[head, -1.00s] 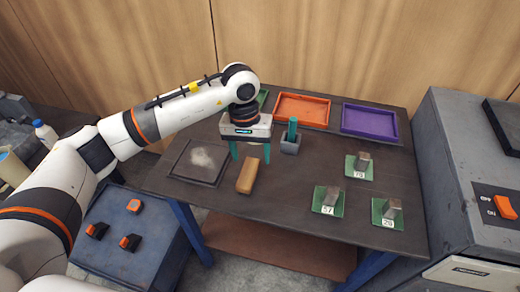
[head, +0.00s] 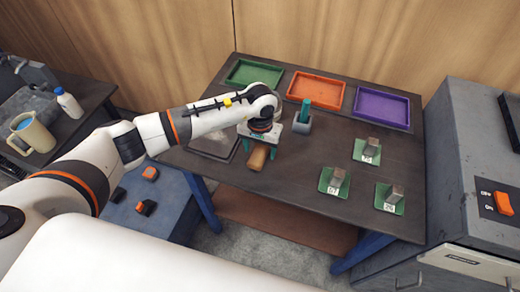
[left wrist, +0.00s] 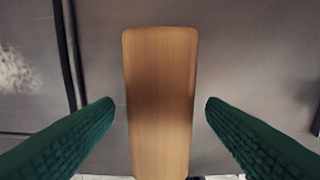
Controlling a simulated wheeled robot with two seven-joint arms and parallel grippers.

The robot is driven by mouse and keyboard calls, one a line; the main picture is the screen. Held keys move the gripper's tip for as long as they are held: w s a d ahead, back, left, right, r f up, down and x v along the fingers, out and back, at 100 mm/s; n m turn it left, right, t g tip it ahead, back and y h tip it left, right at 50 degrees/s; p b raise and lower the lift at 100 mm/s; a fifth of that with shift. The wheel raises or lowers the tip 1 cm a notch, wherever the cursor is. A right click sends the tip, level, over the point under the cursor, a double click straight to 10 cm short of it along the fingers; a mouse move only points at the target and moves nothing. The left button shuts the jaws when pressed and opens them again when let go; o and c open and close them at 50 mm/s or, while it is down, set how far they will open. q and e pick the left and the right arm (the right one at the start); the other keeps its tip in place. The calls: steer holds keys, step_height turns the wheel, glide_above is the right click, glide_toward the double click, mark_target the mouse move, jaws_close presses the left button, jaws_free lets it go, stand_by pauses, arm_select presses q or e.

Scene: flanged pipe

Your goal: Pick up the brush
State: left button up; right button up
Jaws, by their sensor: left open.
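The brush (head: 257,159) shows as a long tan wooden block lying on the dark table; no bristles are visible. Its far end is partly hidden under my left gripper (head: 261,149). In the left wrist view the brush (left wrist: 161,85) runs lengthwise down the middle. My left gripper's green fingers (left wrist: 160,104) stand apart on either side of it, with a gap on each side. The gripper is open and holds nothing. My right gripper is not in view.
A dark pad with pale dust (head: 214,143) lies left of the brush. A grey holder with a green handle (head: 303,118) stands behind it to the right. Green (head: 254,74), orange (head: 317,88) and purple (head: 382,106) trays line the back. Metal blocks on green plates sit at right.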

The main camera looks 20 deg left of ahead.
mark_target(260, 150)
arm_select(q)
steer(key=shift+f, duration=0.5)
steer(key=shift+c, duration=0.4)
steer(key=c, duration=1)
step_height(260, 150, up, 9)
steer(key=b, duration=0.3)
steer(key=shift+w, duration=0.1)
steer(key=shift+c, duration=0.2)
steer(key=shift+r, duration=0.55)
